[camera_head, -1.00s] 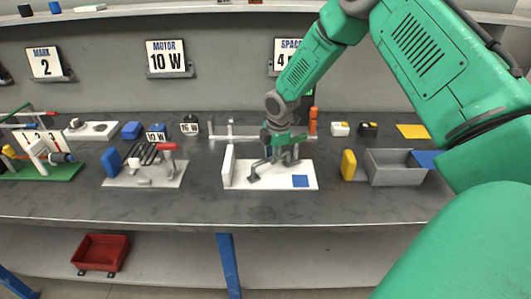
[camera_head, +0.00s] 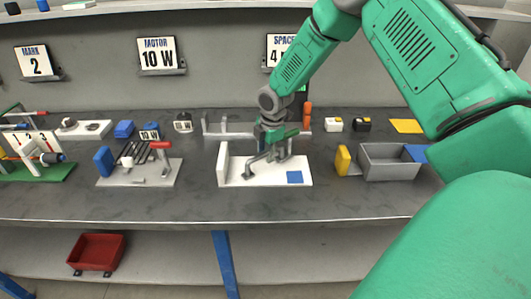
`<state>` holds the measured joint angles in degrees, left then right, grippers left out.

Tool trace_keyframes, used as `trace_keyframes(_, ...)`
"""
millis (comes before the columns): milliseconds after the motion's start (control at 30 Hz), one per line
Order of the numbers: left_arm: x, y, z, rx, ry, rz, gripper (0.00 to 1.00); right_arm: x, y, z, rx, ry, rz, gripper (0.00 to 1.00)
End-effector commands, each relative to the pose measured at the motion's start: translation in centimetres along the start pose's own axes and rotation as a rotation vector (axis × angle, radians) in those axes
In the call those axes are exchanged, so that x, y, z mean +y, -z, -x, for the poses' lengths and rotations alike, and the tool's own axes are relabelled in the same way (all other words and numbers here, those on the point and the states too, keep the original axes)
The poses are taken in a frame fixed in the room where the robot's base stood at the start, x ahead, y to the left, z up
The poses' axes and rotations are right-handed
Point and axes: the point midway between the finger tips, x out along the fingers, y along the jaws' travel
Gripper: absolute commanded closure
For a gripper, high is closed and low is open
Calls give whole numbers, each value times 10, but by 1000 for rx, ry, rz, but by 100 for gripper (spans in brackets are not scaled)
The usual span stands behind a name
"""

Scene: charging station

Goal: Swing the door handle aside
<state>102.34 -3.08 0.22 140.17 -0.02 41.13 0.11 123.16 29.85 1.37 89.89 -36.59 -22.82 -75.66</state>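A white board (camera_head: 223,178) with an upright white wall at its left end lies on the grey bench, with a blue square (camera_head: 294,177) on it. A grey bent lever (camera_head: 250,173) stands on the board; I take it for the handle, but cannot be sure. My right gripper (camera_head: 272,150) points down over the board, among these grey parts. Its fingers blend with them, so I cannot tell whether it touches the handle or is open. My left gripper is out of view.
To the left is a grey plate (camera_head: 120,180) with a red-handled clamp and blue block. To the right are a yellow block (camera_head: 343,160) and a grey open bin (camera_head: 388,172). The bench front is clear. A red bin (camera_head: 97,252) sits below.

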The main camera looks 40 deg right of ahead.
Motion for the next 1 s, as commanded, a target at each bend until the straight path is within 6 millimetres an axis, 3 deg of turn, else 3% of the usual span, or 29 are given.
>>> trace_keyframes(600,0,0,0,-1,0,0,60,2,-1,105,2,0,0,66)
trace_keyframes(1000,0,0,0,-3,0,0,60,2,-2,115,2,3,-1,66)
